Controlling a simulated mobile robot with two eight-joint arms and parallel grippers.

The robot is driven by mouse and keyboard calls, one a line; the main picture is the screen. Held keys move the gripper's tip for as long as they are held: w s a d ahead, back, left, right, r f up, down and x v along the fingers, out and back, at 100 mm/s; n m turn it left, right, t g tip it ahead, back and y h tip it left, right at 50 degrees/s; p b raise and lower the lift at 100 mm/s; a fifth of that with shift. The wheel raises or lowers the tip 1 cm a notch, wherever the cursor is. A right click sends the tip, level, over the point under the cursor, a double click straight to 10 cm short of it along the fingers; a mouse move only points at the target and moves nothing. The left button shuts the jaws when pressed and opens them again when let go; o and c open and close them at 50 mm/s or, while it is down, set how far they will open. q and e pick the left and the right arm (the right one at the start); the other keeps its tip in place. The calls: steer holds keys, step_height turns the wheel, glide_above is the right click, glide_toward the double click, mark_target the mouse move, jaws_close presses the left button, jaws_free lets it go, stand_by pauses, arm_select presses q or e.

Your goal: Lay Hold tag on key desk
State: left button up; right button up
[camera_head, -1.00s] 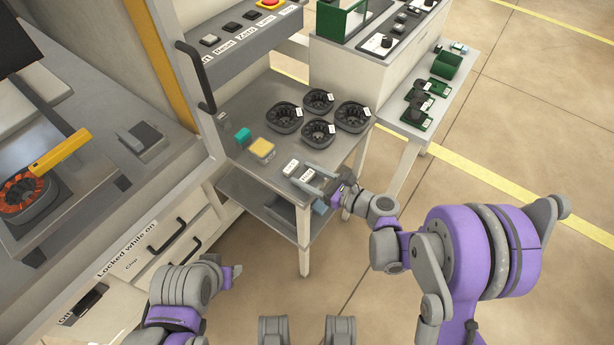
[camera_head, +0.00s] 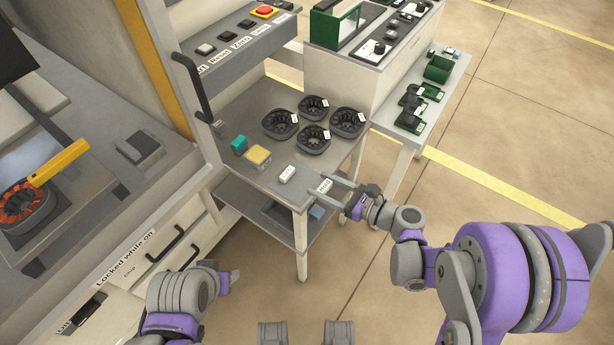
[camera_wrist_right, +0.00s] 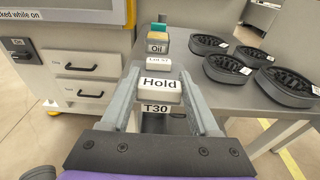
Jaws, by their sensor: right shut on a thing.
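The white Hold tag (camera_head: 324,186) is between the fingers of my right gripper (camera_head: 326,189), by the front right edge of the steel table. In the right wrist view the word Hold on the tag (camera_wrist_right: 158,87) reads upright, with a finger on each side. A grey desk (camera_head: 235,42) with a row of labelled keys and a red button, likely the key desk, is at the top, beyond the table's far left. My left gripper (camera_head: 234,278) is low, left of the table; its fingers are too unclear to judge.
The steel table (camera_head: 262,120) bears another white tag (camera_head: 287,174), a yellow-topped block (camera_head: 258,156), a teal block (camera_head: 239,144) and several black round parts (camera_head: 313,138). A black upright handle (camera_head: 192,85) stands by the table's left side. A side table with green boards is at right.

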steer(key=f+v, duration=0.2)
steer(key=v, duration=0.9)
steer(key=w+d+r+m+t+h, duration=0.2)
steer(key=w+m+t+h, duration=0.15)
steer(key=w, duration=0.35)
steer(key=w+d+r+m+t+h, duration=0.1)
steer(key=w+r+m+t+h, duration=0.25)
steer(key=w, duration=0.35)
arm_select(q)
step_height(320, 180, up, 16)
steer(key=w+p, duration=0.2)
steer(key=p, duration=1.2)
steer(key=shift+t+p, duration=0.3)
arm_select(e)
steer(key=s+r+m+h, duration=0.3)
steer(key=r+h, duration=0.3)
steer(key=r, duration=0.3)
steer(key=shift+s+d+r+m, duration=0.3)
steer(key=shift+m, duration=0.1)
arm_select(q)
steer(key=shift+r, duration=0.1)
arm_select(e)
steer(key=shift+s, duration=0.1)
arm_select(q)
steer(key=shift+s, duration=0.1)
arm_select(e)
steer(key=shift+f, duration=0.15)
